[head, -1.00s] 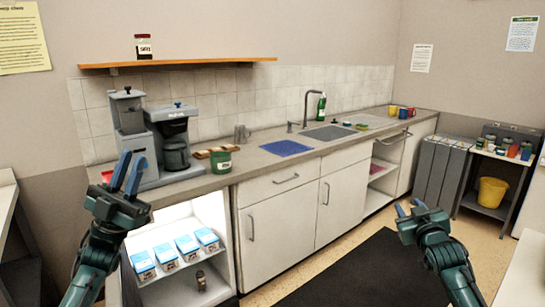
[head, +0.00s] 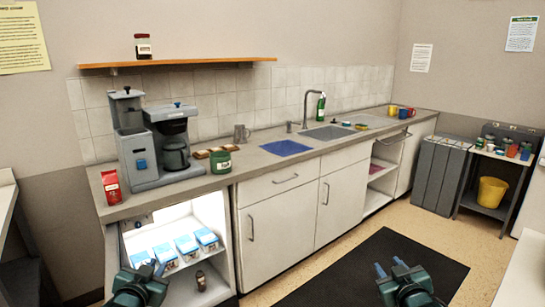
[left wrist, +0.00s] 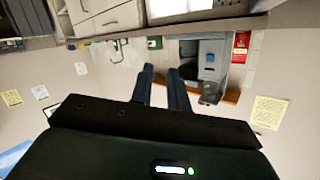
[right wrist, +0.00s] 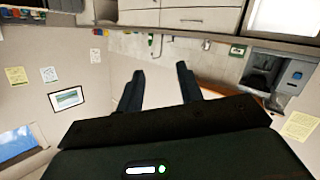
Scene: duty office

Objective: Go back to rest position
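My left gripper (head: 150,266) is low at the bottom left of the head view, in front of the open lit cabinet. Its two fingers also show in the left wrist view (left wrist: 161,72), with a narrow gap and nothing between them. My right gripper (head: 389,267) is low at the bottom right, over the dark floor mat (head: 352,275). In the right wrist view its fingers (right wrist: 160,72) stand well apart and empty. Both grippers are clear of the counter and touch nothing that I can see.
Milk-carton-like blue and white boxes (head: 186,249) sit in the open cabinet. A yellow bucket (head: 491,191) stands far right.

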